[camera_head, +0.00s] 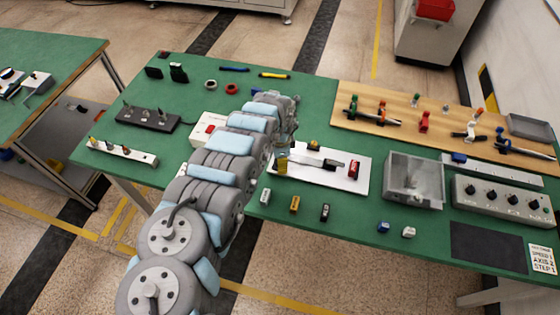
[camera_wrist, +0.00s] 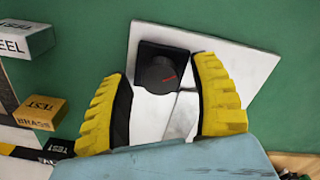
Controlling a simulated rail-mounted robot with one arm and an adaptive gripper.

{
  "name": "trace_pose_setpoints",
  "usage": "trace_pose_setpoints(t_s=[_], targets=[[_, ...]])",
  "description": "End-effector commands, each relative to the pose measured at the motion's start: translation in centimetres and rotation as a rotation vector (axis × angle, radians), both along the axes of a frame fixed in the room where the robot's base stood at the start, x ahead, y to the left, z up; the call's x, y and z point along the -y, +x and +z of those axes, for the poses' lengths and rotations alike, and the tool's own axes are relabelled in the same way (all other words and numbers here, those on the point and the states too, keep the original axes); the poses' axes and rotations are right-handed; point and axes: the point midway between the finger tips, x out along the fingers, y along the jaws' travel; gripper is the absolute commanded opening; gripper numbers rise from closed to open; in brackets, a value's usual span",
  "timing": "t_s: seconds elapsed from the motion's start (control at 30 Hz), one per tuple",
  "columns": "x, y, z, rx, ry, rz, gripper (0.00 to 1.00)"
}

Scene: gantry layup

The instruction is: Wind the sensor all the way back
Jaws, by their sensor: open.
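In the head view my gripper (camera_head: 284,160) is low at the left end of a white fixture plate (camera_head: 338,184), and my arm hides the knob. A black slider piece (camera_head: 331,163) and a red block (camera_head: 354,168) are on that plate. I cannot tell which part is the sensor.
Blocks marked steel (camera_wrist: 26,40) and brass (camera_wrist: 42,113) stand left of my fingers. Small blocks (camera_head: 294,205) line the green table's (camera_head: 350,222) front edge.

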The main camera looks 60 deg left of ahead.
Motion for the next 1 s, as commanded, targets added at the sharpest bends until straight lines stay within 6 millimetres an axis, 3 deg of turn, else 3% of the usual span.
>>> trace_pose_setpoints(t_s=[0.27,0.37,0.5,1.0], targets=[[-0.03,-0.01,-0.03,0.0,0.001,0.0,0.63],[-0.04,-0.02,-0.02,0.0,0.001,0.0,0.4],[-0.03,-0.03,-0.03,0.0,0.0,0.0,0.0],[0.05,-0.04,0.1,-0.002,0.0,0.059,0.0]])
